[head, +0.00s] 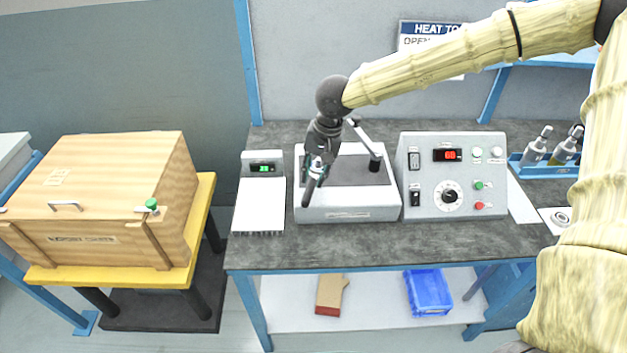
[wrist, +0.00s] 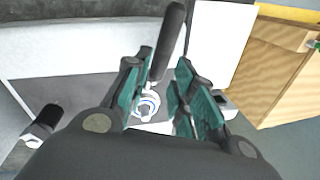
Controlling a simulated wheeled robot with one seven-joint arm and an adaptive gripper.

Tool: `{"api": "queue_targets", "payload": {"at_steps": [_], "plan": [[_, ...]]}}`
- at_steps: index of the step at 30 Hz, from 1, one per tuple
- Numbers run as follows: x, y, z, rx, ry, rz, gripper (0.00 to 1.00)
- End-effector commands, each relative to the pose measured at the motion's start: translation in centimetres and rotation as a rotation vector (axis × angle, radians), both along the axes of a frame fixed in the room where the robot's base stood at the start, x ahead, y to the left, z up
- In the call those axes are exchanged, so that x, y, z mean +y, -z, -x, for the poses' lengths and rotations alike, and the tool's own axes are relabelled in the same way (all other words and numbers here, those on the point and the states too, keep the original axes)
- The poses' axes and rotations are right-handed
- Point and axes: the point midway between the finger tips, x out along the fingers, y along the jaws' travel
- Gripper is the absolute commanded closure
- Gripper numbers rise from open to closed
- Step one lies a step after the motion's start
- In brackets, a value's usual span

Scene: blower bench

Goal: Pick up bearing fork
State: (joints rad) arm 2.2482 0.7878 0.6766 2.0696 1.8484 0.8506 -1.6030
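The bearing fork shows in the wrist view as a dark grey handle (wrist: 168,42) with a short pale shank and a bluish-white ring (wrist: 147,103) at its lower end. In the head view its dark handle (head: 308,194) slants toward me over the front left of the white bench unit (head: 345,214). My gripper (head: 318,168) is directly over it. In the wrist view the gripper's two teal-padded fingers (wrist: 163,88) stand apart on either side of the fork, with a visible gap at the right finger. Whether the left finger touches the handle I cannot tell.
A bar with a black end (head: 375,162) rises on the unit's right. A control panel (head: 452,178) stands to the right, a white plate with a green display (head: 260,205) to the left. A wooden crate (head: 105,195) is further left. Bottles (head: 537,146) stand at the far right.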

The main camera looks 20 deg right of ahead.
Motion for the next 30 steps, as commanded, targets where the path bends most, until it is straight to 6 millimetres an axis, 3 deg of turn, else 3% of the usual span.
{"api": "queue_targets", "payload": {"at_steps": [5,15,25,29,30], "plan": [[0.2,0.9,-0.1,0.001,-0.002,0.001,0.75],[0.8,4.8,-0.8,-0.001,-0.004,0.000,0.75],[0.8,5.4,-0.8,-0.001,-0.004,0.000,0.75],[0.8,5.4,-0.8,-0.001,-0.004,0.000,0.98],[0.8,5.4,-0.8,-0.001,-0.004,0.000,1.00]]}}
